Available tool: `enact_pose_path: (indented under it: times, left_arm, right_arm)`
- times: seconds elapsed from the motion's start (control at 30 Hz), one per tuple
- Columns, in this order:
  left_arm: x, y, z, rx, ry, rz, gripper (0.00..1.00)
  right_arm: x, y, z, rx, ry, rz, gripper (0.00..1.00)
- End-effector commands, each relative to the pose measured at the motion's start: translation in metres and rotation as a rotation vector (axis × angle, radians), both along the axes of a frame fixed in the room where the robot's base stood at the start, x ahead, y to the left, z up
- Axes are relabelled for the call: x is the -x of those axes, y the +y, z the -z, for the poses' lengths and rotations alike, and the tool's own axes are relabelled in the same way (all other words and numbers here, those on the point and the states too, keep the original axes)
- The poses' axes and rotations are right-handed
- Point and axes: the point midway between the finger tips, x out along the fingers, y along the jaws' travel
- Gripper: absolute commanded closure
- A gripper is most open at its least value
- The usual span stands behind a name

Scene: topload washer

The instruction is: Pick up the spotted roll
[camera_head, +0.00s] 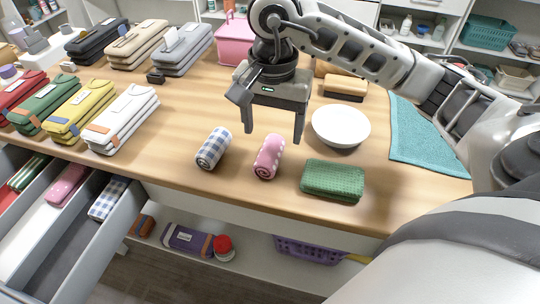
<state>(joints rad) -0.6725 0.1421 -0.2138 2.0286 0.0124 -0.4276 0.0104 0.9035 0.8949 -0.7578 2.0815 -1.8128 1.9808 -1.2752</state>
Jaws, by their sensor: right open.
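The spotted roll (268,157) is pink with pale spots and a spiral end. It lies on the wooden table near its front edge, between a blue-and-white checked roll (213,148) and a folded green cloth (332,180). My right gripper (273,137) points down with its fingers apart and nothing between them. In the picture its fingertips are just above and behind the spotted roll; the exact height gap is hard to tell. My left gripper is not in view.
A white bowl (341,126) stands right of my right gripper, with a teal towel (425,138) beyond it. Several folded bundles, including a white one (123,120), fill the left side. An open drawer (60,235) with rolls juts out at front left.

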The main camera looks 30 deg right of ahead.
Motion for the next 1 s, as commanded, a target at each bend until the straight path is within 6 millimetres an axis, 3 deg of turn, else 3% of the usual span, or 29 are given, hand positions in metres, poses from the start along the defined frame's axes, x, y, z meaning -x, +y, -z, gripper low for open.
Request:
enact_pose_path:
  times: [0.27, 0.4, 0.57, 0.83, 0.87, 1.0]
  left_arm:
    - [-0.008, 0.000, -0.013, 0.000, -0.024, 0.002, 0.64]
    - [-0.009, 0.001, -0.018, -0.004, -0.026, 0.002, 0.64]
    - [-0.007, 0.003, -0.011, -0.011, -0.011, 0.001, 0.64]
    - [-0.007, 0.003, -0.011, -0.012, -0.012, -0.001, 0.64]
    - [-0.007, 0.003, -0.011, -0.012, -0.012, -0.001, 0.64]
    - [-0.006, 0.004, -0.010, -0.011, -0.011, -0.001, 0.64]
  right_arm:
    - [0.001, 0.001, 0.020, 0.000, 0.002, 0.000, 0.30]
    - [0.004, 0.005, 0.041, -0.001, 0.006, 0.000, 0.30]
    - [0.004, 0.005, 0.061, 0.000, 0.001, 0.001, 0.30]
    - [0.003, 0.005, 0.066, 0.000, -0.002, 0.001, 0.30]
    - [0.003, 0.005, 0.066, 0.000, -0.002, 0.001, 0.33]
    - [0.003, 0.005, 0.066, 0.000, -0.002, 0.001, 0.72]
